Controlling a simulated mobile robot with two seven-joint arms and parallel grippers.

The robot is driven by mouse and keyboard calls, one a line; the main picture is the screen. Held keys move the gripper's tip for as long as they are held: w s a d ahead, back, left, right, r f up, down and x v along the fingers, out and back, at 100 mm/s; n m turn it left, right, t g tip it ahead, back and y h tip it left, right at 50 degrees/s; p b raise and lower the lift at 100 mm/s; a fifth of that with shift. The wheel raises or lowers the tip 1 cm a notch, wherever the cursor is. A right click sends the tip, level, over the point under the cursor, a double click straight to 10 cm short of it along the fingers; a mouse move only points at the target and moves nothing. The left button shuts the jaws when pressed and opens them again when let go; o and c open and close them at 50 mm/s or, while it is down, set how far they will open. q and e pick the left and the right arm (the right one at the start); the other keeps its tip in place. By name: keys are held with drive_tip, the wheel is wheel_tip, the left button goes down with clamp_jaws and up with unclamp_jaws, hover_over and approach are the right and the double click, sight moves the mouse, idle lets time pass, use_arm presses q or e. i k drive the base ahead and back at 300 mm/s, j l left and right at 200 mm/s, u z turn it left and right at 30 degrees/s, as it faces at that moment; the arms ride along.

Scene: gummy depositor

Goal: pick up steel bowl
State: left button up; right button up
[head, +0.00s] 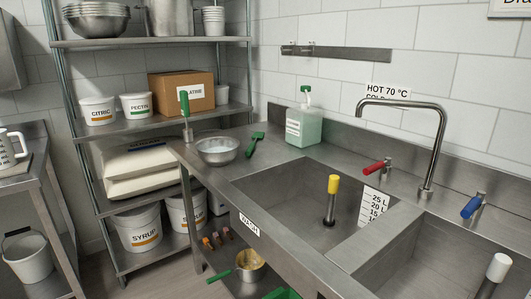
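A shiny steel bowl (217,150) stands upright on the left end of the steel sink counter (290,190), near its back left corner. Its inside looks empty and pale. A stack of steel bowls (96,24) sits on the top rack shelf at upper left. Another metal vessel (250,266), with contents I cannot make out, is on the shelf under the counter. Neither of my grippers is in view.
A green-handled brush (254,145) lies right of the bowl. A green-handled tool (185,115) stands upright behind it. A soap bottle (304,125) stands at the wall. The sink basin (300,200) holds a yellow-topped standpipe (331,198). Rack shelves stand close at left.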

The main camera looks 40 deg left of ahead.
sight(218, 153)
drive_tip(key=j+z, duration=0.65)
drive_tip(key=z, duration=0.15)
drive_tip(key=j+z, duration=0.2)
drive_tip(key=j, duration=0.15)
drive_tip(key=k+j+z, duration=0.2)
drive_tip(key=j, duration=0.15)
drive_tip(key=k+j+z, duration=0.15)
drive_tip(key=j, duration=0.25)
drive_tip(key=j+z, duration=0.15)
drive_tip(key=j, duration=0.2)
drive_tip(key=k+j, duration=0.15)
drive_tip(key=j, duration=0.2)
drive_tip(key=k+j, duration=0.2)
drive_tip(key=j, duration=0.2)
drive_tip(key=k+j+z, duration=0.1)
drive_tip(key=j, duration=0.25)
drive_tip(key=k+j, duration=0.25)
drive_tip(key=j, duration=0.15)
